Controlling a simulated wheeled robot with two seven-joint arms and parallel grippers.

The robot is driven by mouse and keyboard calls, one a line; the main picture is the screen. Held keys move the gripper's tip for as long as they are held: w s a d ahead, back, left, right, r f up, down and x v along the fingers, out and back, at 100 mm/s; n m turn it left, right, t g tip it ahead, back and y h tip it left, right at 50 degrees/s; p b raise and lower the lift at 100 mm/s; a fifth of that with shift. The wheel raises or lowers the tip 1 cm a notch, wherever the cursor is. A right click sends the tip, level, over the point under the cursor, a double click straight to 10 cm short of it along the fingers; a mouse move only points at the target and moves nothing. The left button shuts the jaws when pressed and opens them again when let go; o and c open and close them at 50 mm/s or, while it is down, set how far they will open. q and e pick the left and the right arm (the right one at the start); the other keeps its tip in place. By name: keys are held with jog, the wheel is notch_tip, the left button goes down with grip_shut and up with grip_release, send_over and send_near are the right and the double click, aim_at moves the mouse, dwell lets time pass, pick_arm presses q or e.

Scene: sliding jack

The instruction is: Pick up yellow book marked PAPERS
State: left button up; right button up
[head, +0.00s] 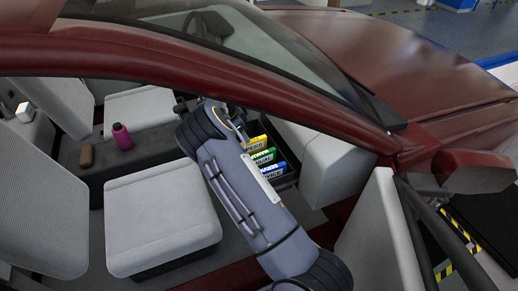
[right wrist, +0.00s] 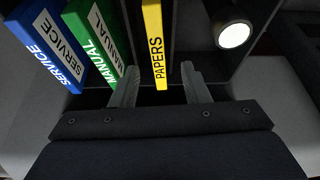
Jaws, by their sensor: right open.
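The yellow book marked PAPERS (right wrist: 153,45) stands upright in a dark compartment in the right wrist view, its spine facing me. It also shows in the head view (head: 257,141), partly hidden by my right arm. My right gripper (right wrist: 158,80) is open, with one finger on each side of the book's lower spine in the picture; I cannot tell whether either finger touches it. In the head view my right gripper (head: 240,118) is mostly hidden behind its own wrist. My left gripper is not in view.
A green MANUAL book (right wrist: 96,40) and a blue SERVICE book (right wrist: 50,45) stand left of the yellow one. A flashlight (right wrist: 232,30) is to its right. In the head view, the red car's frame (head: 230,85), seats (head: 160,215) and a pink bottle (head: 122,136) surround my arm.

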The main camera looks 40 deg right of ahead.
aim_at(249, 145)
jog(key=shift+s+d+f, duration=0.1)
jog(key=shift+d+f, duration=0.05)
jog(key=shift+f, duration=0.2)
jog(key=p+x, duration=0.1)
jog(key=x, duration=0.4)
jog(key=shift+s+d+f+p, duration=0.1)
jog(key=shift+s+f+p, duration=0.05)
jog(key=shift+f+p, duration=0.2)
jog(key=shift+d+f, duration=0.2)
jog(key=shift+f, duration=0.25)
jog(key=shift+f+b, duration=0.25)
jog(key=shift+b, duration=0.3)
grip_shut()
